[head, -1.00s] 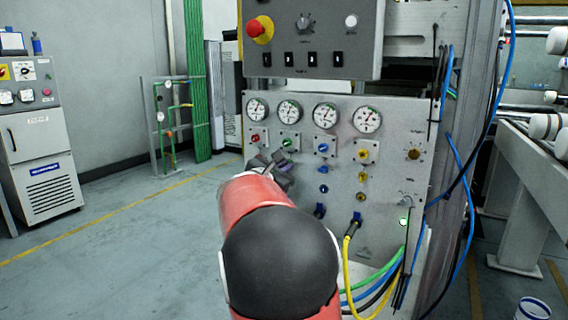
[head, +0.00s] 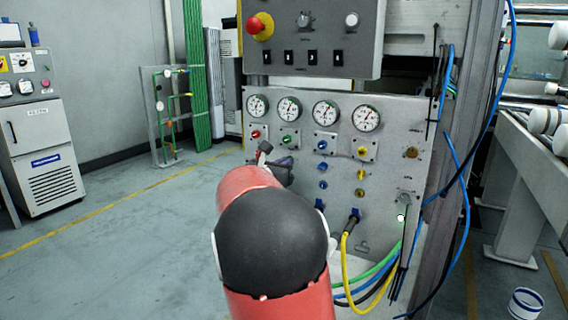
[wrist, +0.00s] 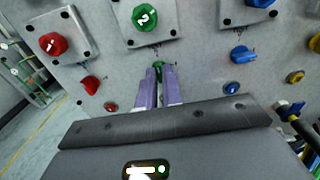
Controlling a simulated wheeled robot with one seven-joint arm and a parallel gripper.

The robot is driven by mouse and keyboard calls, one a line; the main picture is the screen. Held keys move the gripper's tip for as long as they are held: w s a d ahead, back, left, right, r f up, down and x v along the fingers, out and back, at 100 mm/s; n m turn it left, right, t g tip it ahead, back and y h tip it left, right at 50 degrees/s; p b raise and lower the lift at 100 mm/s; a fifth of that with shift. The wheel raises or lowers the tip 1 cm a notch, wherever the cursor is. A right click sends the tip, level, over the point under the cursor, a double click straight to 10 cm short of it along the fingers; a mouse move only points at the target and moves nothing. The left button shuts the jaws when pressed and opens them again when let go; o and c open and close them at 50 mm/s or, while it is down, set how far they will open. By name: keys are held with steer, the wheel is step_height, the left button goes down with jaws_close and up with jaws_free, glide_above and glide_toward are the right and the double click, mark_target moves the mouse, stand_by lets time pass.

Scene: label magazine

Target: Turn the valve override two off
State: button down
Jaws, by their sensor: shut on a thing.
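The grey valve panel (head: 392,185) stands ahead of me. In the wrist view the large green knob marked 2 (wrist: 144,16) sits on a square plate, and a small green knob (wrist: 157,65) is directly below it. My gripper (wrist: 158,74) has its two purple fingers shut on the small green knob, covering its lower part. I cannot read its setting. In the head view my gripper (head: 277,165) is at the panel's left side, below the large green knob (head: 288,141), and my arm hides the small one.
A red knob marked 1 (wrist: 53,43) and a small red knob (wrist: 90,85) are left of my fingers. A small blue knob (wrist: 240,56) is to the right. Pressure gauges (head: 326,113) line the panel top. A yellow hose (head: 346,265) hangs below. Open floor lies left.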

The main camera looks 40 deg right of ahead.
steer(key=shift+f, duration=0.1)
steer(key=c, duration=1.6)
jaws_free()
steer(key=shift+o, duration=0.2)
steer(key=v, duration=0.8)
steer(key=shift+b, duration=0.35)
